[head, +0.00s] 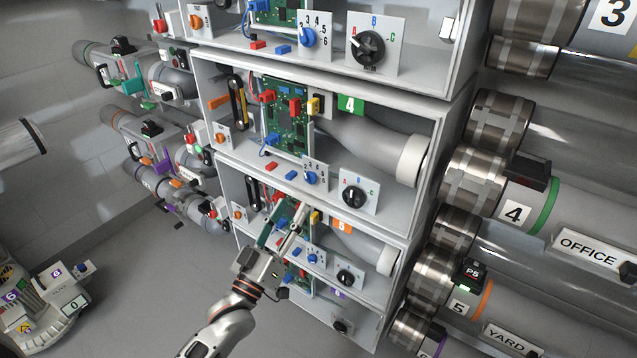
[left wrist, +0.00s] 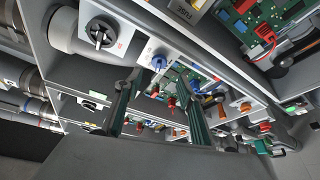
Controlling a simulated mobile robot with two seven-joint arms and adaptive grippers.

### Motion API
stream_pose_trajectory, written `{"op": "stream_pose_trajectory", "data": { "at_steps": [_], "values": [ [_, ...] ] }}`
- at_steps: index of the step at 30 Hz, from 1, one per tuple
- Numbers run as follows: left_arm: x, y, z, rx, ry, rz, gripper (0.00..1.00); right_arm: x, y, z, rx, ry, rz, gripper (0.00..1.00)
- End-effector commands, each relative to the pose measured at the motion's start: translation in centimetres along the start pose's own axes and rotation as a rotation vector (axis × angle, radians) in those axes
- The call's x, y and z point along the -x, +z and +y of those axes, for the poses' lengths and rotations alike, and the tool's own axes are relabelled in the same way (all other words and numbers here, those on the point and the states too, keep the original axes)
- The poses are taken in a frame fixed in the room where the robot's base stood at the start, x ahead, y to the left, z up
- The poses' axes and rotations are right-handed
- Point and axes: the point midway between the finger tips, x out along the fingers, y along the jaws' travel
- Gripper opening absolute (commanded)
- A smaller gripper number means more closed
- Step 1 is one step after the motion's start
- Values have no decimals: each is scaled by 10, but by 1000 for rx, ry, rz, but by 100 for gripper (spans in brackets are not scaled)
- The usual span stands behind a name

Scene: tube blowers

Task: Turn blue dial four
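In the head view, the compartment with the green 4 tag (head: 351,104) has a blue dial (head: 311,177) on a small white numbered plate. The plate stands at the compartment's front edge, left of a black knob (head: 354,196). My left gripper (head: 285,219) is below and left of this dial, in front of the compartment underneath, apart from the dial. In the left wrist view its two fingers (left wrist: 160,103) are spread with nothing held between them. A blue dial (left wrist: 158,62) shows just beyond the fingers there; I cannot tell which compartment it belongs to. My right gripper is not in view.
A circuit board (head: 287,117) and a grey tube (head: 372,138) are behind. Large pipes (head: 470,180) line the right.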

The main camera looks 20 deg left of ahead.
Motion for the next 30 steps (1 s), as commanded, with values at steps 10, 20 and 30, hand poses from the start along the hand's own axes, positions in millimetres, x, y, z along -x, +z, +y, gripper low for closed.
{"op": "stream_pose_trajectory", "data": {
  "at_steps": [10, 20, 30],
  "values": [
    [-36, -5, 0, 9, 4, 17, 40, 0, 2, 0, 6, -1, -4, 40],
    [-76, -4, 0, 7, 3, 13, 40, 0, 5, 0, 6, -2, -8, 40],
    [-81, -4, 0, 8, 3, 12, 40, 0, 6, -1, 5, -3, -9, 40]
  ]
}}
